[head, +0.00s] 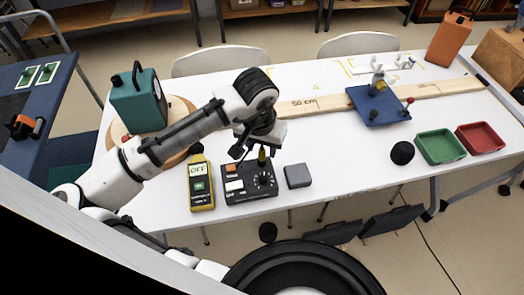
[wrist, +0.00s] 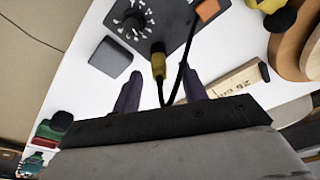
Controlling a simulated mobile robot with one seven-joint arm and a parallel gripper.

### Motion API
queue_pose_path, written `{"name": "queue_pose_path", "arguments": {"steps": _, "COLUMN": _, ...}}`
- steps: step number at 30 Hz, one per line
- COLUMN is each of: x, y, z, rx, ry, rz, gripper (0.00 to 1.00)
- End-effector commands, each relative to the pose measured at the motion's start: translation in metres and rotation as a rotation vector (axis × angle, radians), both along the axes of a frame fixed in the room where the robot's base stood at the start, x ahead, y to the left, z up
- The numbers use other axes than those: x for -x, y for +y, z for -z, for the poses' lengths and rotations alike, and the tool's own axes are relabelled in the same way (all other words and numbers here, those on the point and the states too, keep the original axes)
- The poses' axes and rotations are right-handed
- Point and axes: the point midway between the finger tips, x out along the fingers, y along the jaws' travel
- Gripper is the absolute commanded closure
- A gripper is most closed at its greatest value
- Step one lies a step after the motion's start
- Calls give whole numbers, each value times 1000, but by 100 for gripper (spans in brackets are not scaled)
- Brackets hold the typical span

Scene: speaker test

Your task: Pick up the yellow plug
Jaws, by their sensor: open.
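The yellow plug (head: 262,157) stands at the top of the black control box (head: 236,187) in the head view, just below my gripper. In the wrist view the yellow plug (wrist: 158,66) has a dark cable looping from it. It lies between and a little beyond the two fingertips of my gripper (wrist: 160,82). My gripper is open and the fingers look clear of the plug. I cannot tell whether the plug is seated in a socket. The box (wrist: 180,25) shows a dial and an orange switch in the wrist view.
A yellow meter reading OFF (head: 201,182) stands left of the box and a grey block (head: 297,176) right of it. A wooden plank (head: 315,103) lies behind. A blue platform (head: 378,107), green tray (head: 440,147) and red tray (head: 480,138) are farther right.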

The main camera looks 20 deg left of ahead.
Motion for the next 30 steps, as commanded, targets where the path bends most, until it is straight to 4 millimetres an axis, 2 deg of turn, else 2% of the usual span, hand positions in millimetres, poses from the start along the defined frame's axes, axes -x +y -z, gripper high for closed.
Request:
{"name": "queue_pose_path", "arguments": {"steps": 4, "x": -2, "y": 0, "z": 14, "rx": 0, "ry": 0, "rz": 0, "gripper": 57}}
{"name": "queue_pose_path", "arguments": {"steps": 11, "x": -2, "y": -1, "z": 16, "rx": 1, "ry": -1, "rz": 0, "gripper": 57}}
{"name": "queue_pose_path", "arguments": {"steps": 21, "x": -2, "y": -1, "z": 15, "rx": 1, "ry": -1, "rz": 1, "gripper": 100}}
{"name": "queue_pose_path", "arguments": {"steps": 30, "x": -2, "y": -1, "z": 14, "rx": 1, "ry": -1, "rz": 1, "gripper": 100}}
